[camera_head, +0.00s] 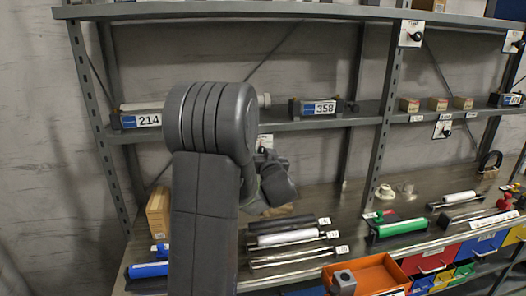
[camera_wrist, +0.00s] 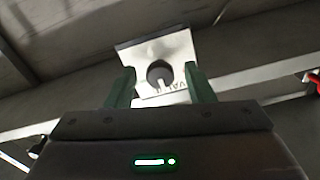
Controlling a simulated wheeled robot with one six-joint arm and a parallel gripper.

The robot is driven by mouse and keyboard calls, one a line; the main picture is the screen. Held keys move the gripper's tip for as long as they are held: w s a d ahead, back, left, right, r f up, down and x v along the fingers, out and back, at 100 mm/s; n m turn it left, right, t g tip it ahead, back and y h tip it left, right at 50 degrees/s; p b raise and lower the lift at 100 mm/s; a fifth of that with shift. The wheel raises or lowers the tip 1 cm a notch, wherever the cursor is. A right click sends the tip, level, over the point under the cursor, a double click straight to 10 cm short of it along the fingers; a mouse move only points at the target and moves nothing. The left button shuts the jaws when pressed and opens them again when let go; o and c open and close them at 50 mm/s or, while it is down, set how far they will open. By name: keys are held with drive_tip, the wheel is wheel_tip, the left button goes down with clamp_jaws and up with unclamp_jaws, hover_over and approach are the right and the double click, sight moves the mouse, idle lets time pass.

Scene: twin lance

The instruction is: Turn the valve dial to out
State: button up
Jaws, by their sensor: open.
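The valve dial (camera_wrist: 159,73) is a dark round knob with a pale pointer on a white plate (camera_wrist: 178,49). Part of a printed label shows below the knob, too partial to read surely. My gripper (camera_wrist: 162,82) is open, with one green finger on each side of the knob in the wrist view. I cannot tell whether the fingers touch it. In the head view the white plate (camera_head: 265,141) shows just past my arm, on the middle shelf's front edge; my gripper (camera_head: 272,184) is seen there only in part, and its fingers are hidden.
Similar dials hang at the upper post (camera_head: 411,34), the far right (camera_head: 513,42) and the middle shelf (camera_head: 442,129). Numbered boxes (camera_head: 315,108) stand on the middle shelf. Rollers (camera_head: 285,238) and an orange bin (camera_head: 370,272) are below.

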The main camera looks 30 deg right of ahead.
drive_tip(key=shift+w, duration=0.1)
drive_tip(key=shift+c, duration=0.5)
drive_tip(key=c, duration=0.9)
drive_tip(key=shift+f+n+b, duration=0.15)
drive_tip(key=shift+n+b, duration=0.15)
drive_tip(key=shift+b, duration=0.4)
drive_tip(key=shift+n+b, duration=5.6)
drive_tip(key=shift+b, duration=0.8)
